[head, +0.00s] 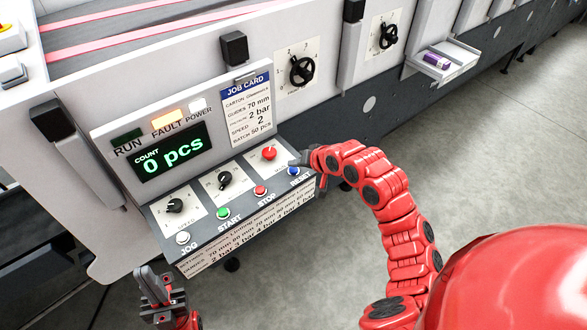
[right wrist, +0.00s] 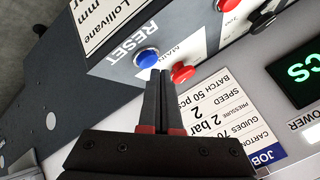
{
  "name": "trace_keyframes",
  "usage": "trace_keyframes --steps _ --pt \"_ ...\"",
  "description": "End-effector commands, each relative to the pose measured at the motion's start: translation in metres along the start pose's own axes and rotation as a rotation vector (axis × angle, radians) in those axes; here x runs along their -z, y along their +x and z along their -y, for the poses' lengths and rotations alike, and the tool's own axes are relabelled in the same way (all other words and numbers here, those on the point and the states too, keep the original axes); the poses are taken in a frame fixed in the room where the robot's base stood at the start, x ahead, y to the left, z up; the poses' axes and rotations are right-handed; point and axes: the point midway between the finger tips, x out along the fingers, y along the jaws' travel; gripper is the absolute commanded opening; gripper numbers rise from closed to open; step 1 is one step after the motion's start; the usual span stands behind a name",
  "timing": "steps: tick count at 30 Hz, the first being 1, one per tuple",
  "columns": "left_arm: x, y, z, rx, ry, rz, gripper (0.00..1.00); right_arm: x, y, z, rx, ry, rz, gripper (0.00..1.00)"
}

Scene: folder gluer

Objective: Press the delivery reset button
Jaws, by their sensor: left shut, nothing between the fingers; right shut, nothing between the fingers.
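The blue RESET button (head: 293,171) sits at the right end of the sloped control panel (head: 190,240). My left gripper (head: 150,284) is shut and empty, low in front of the panel's left side.
The panel also carries a red STOP button (head: 260,190), a green START button (head: 223,213), a white JOG button (head: 183,238) and black dials (head: 225,180). The display (head: 174,157) reads 0 pcs and the FAULT lamp (head: 167,118) glows orange. Open floor (head: 490,150) lies to the right.

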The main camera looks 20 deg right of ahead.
Motion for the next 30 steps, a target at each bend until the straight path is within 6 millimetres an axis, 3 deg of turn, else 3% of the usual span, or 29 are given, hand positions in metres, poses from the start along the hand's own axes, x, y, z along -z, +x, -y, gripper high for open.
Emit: trace_keyframes --steps 30 --pt "-0.0007 -0.0039 -0.0002 0.0 0.0 0.0 0.0 -0.0052 0.0069 -0.0048 0.0 0.001 0.0 0.0"
